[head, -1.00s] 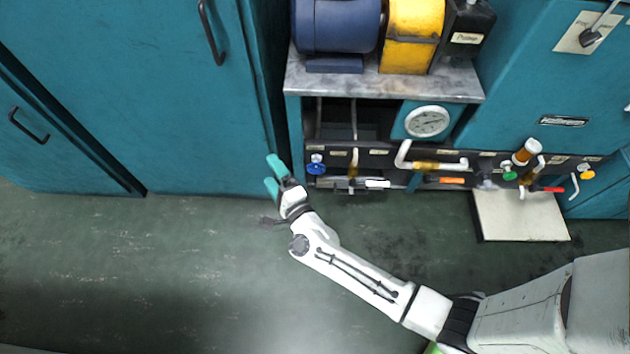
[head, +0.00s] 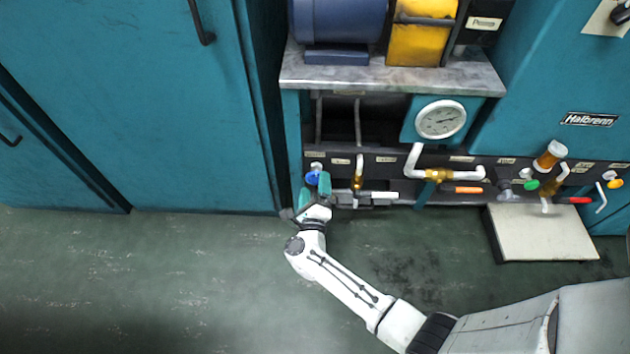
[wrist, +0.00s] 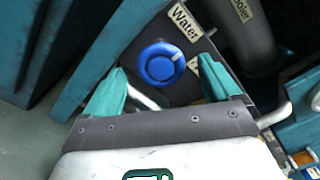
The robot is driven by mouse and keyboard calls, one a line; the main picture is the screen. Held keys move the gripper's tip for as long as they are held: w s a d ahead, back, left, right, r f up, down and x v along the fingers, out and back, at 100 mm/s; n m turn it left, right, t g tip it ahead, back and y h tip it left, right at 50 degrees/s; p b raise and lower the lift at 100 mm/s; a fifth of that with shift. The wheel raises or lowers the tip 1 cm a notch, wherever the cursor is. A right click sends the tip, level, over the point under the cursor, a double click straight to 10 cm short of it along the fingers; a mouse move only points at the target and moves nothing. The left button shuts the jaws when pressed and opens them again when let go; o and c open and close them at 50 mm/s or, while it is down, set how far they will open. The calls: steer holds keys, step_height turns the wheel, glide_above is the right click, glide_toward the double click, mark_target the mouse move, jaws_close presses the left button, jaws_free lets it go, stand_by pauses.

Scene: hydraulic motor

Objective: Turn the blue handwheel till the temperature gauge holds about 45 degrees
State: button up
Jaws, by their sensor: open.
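The blue handwheel (head: 312,178) sits low on the dark panel, at the left end of the row of valves. In the wrist view the handwheel (wrist: 160,63) is a round blue knob with a pale mark on its upper right, under a "Water" label. My gripper (head: 314,187) is open in front of it. In the wrist view the green fingers of my gripper (wrist: 160,80) stand left and right of the handwheel, with gaps on both sides. The round white temperature gauge (head: 440,119) is on the teal panel to the right; its reading is too small to tell.
Orange (head: 468,190), green (head: 531,185), red (head: 580,200) and yellow (head: 614,183) handles lie further right. A pipe with a brass valve (head: 358,178) is just right of the handwheel. A teal cabinet (head: 180,120) stands left. The floor (head: 170,280) in front is clear.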

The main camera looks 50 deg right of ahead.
mark_target(314, 181)
steer(key=shift+b+x, duration=0.55)
steer(key=shift+x, duration=1.4)
steer(key=shift+c, duration=0.2)
steer(key=c, duration=0.9)
steer(key=shift+n+p, duration=0.4)
steer(key=shift+n, duration=0.1)
steer(key=shift+c, duration=0.2)
steer(key=shift+r+n+p, duration=0.1)
steer(key=shift+n+p, duration=0.4)
steer(key=shift+n, duration=0.1)
steer(key=n+p, duration=0.2)
steer(key=n, duration=0.1)
steer(key=shift+n, duration=0.3)
steer(key=n, duration=0.2)
steer(key=n+p, duration=0.1)
steer(key=n, duration=0.3)
steer(key=shift+a+f+p, duration=0.15)
steer(key=shift+f+p, duration=0.2)
steer(key=shift+p, duration=0.05)
